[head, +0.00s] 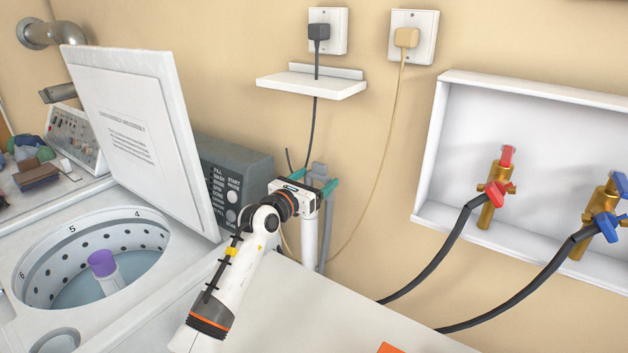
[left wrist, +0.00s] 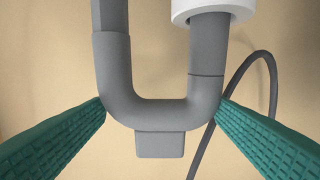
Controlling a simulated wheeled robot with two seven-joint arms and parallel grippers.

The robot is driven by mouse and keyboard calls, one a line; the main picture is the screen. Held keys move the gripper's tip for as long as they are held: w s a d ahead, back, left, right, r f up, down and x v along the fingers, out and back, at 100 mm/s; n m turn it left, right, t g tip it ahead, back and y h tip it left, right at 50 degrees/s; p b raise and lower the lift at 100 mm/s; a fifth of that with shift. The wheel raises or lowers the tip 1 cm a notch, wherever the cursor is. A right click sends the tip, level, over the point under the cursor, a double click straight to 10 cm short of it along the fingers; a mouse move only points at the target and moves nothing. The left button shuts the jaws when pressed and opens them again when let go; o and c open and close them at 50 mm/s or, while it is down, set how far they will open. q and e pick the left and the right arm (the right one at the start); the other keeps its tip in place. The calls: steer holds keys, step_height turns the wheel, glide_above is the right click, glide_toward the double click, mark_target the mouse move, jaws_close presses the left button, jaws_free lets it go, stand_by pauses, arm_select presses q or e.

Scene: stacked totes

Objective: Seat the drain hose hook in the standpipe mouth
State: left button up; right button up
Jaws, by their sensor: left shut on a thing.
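The drain hose hook is a grey U-shaped bend (left wrist: 160,112) with a square tab on it. My left gripper (head: 313,182) is shut on it, and the teal fingers (left wrist: 162,107) press on both outer sides of the bend. In the head view the hook (head: 319,170) shows between the fingers, partly hidden by the gripper. The white standpipe (head: 309,230) stands below the gripper. In the left wrist view one hook leg runs into the ring of the standpipe mouth (left wrist: 181,10); its depth cannot be told. The other leg lies outside the pipe. My right gripper is out of view.
A washer with an open lid (head: 140,130) and a dark control box (head: 232,180) stand left of the hook. A white shelf (head: 312,83) and cords hang above and behind. A valve box (head: 440,150) is at the right. A white top (head: 310,310) lies in front.

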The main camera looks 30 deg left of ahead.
arm_select(q)
steer(key=shift+f+b, duration=0.5)
steer(key=shift+f, duration=0.45)
steer(key=o, duration=1)
steer(key=s, duration=0.4)
steer(key=s+a+b, duration=0.1)
steer(key=s, duration=0.7)
steer(key=shift+a, duration=0.35)
